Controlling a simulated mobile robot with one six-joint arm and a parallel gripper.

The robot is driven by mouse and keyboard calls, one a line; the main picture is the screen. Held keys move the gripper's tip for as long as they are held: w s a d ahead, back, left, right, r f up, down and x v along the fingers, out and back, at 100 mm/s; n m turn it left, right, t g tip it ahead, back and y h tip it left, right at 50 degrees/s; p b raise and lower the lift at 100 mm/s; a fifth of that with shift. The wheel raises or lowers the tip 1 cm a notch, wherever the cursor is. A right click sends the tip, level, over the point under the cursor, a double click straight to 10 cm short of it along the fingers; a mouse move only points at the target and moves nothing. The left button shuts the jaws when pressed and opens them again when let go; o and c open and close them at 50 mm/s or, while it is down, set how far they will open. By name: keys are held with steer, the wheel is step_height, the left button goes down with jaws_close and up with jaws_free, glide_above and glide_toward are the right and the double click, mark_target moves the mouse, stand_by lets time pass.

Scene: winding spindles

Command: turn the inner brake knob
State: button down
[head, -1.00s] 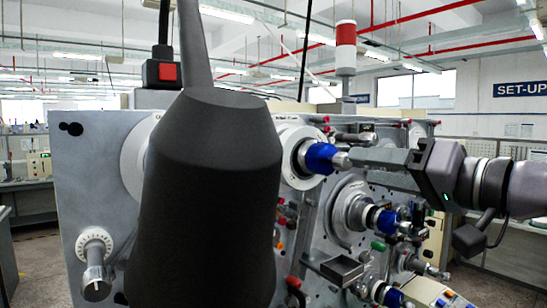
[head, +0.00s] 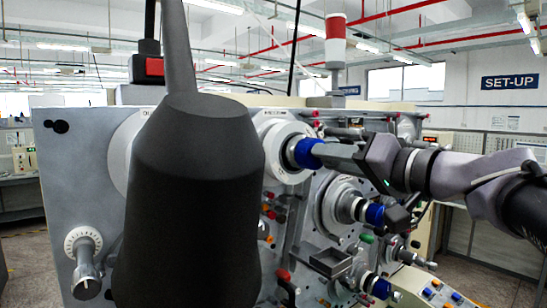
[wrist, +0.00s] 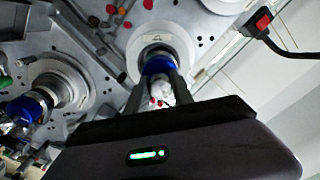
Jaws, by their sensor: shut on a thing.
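A blue knob (head: 306,152) sits on the front of the upper spindle, against a pale round flange (head: 277,148). My gripper (head: 326,151) reaches it from the right, and its fingers are shut on the knob. In the wrist view the blue knob (wrist: 159,64) shows at the ends of my fingers (wrist: 161,80), with its silver nose between them. The near flange (wrist: 160,42) lies behind it. In the head view the fingers hide the nose of the knob, and I see no turn mark on it.
A lower spindle with another blue knob (head: 374,214) is below right of my gripper. A small dark tray (head: 330,261), coloured buttons and levers crowd the panel below. A dial with a handle (head: 84,246) is at the left. A large dark body (head: 190,200) hides the panel's middle.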

steer(key=shift+m, duration=0.3)
steer(key=m+b, duration=0.1)
steer(key=m, duration=0.7)
steer(key=shift+m, duration=0.3)
steer(key=m+p, duration=0.1)
steer(key=m, duration=0.3)
steer(key=shift+r, duration=0.15)
steer(key=shift+m+p, duration=1.1)
steer(key=shift+m, duration=1.4)
steer(key=c, duration=1.1)
jaws_free()
